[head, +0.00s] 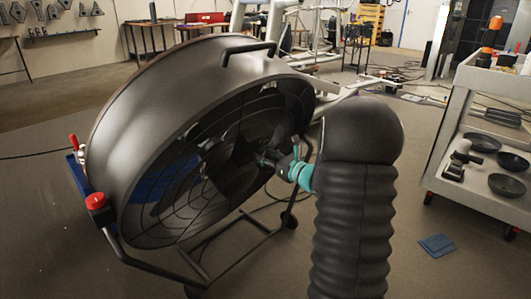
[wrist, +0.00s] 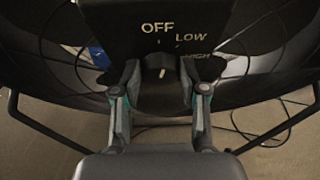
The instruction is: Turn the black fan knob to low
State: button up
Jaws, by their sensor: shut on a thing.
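The large black drum fan (head: 160,95) stands tilted on its wheeled frame. In the wrist view its black control panel (wrist: 120,28) carries the white labels OFF, LOW and HIGH, with HIGH partly covered by my right finger. The black fan knob (wrist: 154,66) sits below the labels, and its white mark points about straight up, towards OFF. My gripper (wrist: 160,76) has one finger on each side of the knob and is shut on it. In the head view my gripper (head: 272,158) reaches to the fan's middle; the knob cannot be made out there.
A grey cart (head: 465,120) with black pans stands at the right. A blue cloth (head: 437,244) lies on the floor. The fan's tube frame (head: 235,262) and loose cables (wrist: 255,128) are close below the gripper. Floor between fan and cart is mostly clear.

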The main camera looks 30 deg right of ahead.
jog(key=y+p, duration=0.1)
jog(key=m+g+y+p, duration=0.1)
jog(key=p, duration=0.1)
jog(key=shift+d+r+m, duration=0.15)
jog(key=shift+d+m, duration=0.05)
jog(key=shift+m, duration=0.1)
jog(key=shift+w+d+f+m+y+p, duration=0.1)
jog(key=shift+m+y+p, duration=0.35)
jog(key=shift+p, duration=0.2)
jog(key=shift+w+f+m+y+p, duration=0.1)
jog(key=shift+m+y+p, duration=0.25)
jog(key=shift+y+p, duration=0.25)
jog(key=shift+g, duration=0.3)
jog(key=o, duration=1.1)
jog(key=shift+o, duration=0.2)
jog(key=shift+s, duration=0.1)
jog(key=v, duration=1.2)
